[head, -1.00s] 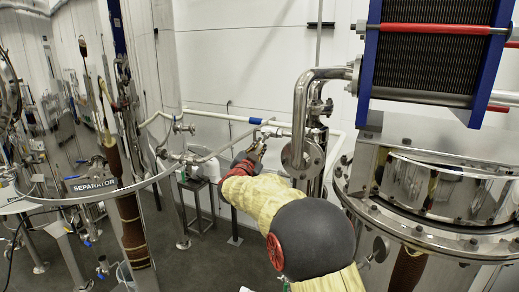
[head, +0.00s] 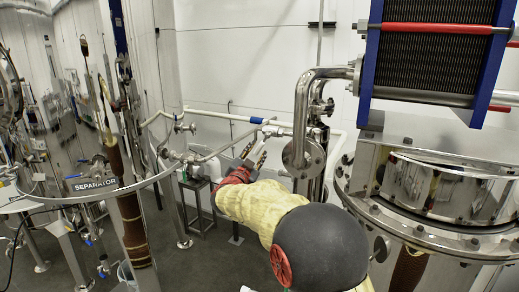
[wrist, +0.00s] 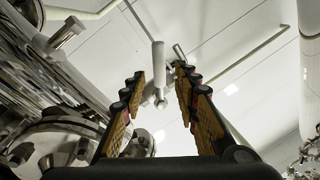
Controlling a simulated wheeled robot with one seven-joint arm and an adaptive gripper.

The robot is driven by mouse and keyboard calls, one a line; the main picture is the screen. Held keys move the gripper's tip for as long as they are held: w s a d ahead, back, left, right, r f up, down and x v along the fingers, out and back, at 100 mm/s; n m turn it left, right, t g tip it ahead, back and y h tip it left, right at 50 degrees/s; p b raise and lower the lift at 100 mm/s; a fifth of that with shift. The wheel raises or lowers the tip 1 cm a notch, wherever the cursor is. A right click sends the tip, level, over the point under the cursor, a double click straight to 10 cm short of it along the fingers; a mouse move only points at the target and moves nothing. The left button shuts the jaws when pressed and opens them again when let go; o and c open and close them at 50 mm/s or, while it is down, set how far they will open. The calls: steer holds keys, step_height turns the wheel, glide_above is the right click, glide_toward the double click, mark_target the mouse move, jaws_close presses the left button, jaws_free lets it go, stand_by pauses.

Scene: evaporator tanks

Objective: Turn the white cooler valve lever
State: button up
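The white cooler valve lever (wrist: 158,57) shows in the wrist view as a pale, upright bar between and slightly beyond my fingertips. A small round metal end sits below it. In the head view the valve (head: 272,131) is a small pale shape on the pipe by the back wall, just above and right of my gripper; its detail is too small to tell. My gripper (wrist: 162,82) is open, with one padded finger on each side of the lever's line and nothing visibly held. In the head view my gripper (head: 256,152) points up toward the pipe.
A steel pipe with a round flange (head: 303,158) stands close to the right of my gripper. A white pipe (head: 215,115) runs along the back wall. A plate cooler (head: 430,50) and a steel tank (head: 450,190) fill the right side.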

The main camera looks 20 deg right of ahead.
steer(key=v, duration=0.7)
stand_by(0.3)
